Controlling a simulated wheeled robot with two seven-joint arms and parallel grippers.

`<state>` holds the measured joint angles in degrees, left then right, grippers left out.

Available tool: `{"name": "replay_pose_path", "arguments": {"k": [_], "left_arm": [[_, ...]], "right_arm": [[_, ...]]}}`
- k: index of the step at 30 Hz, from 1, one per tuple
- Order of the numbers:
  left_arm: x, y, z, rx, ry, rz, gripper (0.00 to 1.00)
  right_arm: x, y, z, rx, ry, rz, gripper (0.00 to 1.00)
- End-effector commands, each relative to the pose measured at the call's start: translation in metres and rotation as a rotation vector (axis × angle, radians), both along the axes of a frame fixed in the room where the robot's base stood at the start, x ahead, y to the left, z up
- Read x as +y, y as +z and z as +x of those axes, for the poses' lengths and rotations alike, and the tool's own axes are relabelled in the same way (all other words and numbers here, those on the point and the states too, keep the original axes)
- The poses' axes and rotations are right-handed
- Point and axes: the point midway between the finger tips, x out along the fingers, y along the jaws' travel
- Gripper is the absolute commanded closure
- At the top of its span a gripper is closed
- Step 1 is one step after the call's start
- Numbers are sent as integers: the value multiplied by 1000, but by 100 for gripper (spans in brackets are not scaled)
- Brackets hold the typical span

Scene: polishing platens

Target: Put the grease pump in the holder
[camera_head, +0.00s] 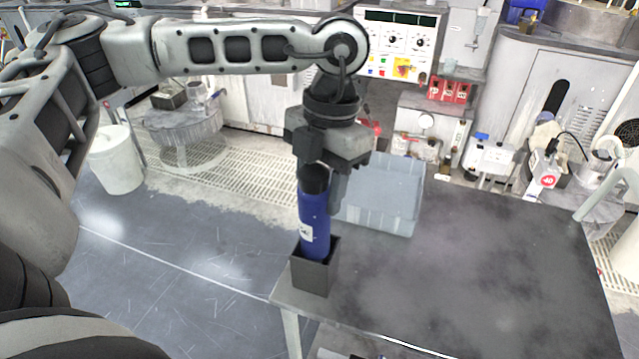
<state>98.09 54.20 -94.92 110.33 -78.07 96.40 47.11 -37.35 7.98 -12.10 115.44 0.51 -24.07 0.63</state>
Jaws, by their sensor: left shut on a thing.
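The grease pump (313,222) is a blue cylinder with a black top and a white label. It stands about upright with its lower end inside the dark square holder (313,276). The holder sits at the left front corner of the dark table. My left gripper (322,180) points down from above and is shut on the black top of the pump. The pump's bottom is hidden by the holder walls, so I cannot tell whether it rests on the floor of the holder. My right gripper is not in view.
A grey plastic bin (382,200) stands on the table (470,270) just right of and behind the pump. The table's middle and right are clear. A white bucket (117,160) stands on the floor at left. Machines and equipment line the back.

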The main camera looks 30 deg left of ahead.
Motion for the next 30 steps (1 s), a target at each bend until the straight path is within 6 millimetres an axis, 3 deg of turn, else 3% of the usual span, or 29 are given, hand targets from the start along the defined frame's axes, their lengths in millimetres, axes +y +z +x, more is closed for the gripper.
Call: {"name": "replay_pose_path", "arguments": {"k": [15, 16, 18, 26, 30], "left_arm": [[0, -11, 0, -2, 1, 0, 94], [0, -12, 0, 0, 1, 0, 49], [0, -12, 0, 0, 1, 0, 35], [0, -11, 0, -1, 0, 0, 35], [0, 1, 0, -2, 0, 0, 35]], "right_arm": [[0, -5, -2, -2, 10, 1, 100], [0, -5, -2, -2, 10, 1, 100], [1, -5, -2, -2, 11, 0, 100], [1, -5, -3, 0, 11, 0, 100], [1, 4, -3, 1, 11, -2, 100]]}}
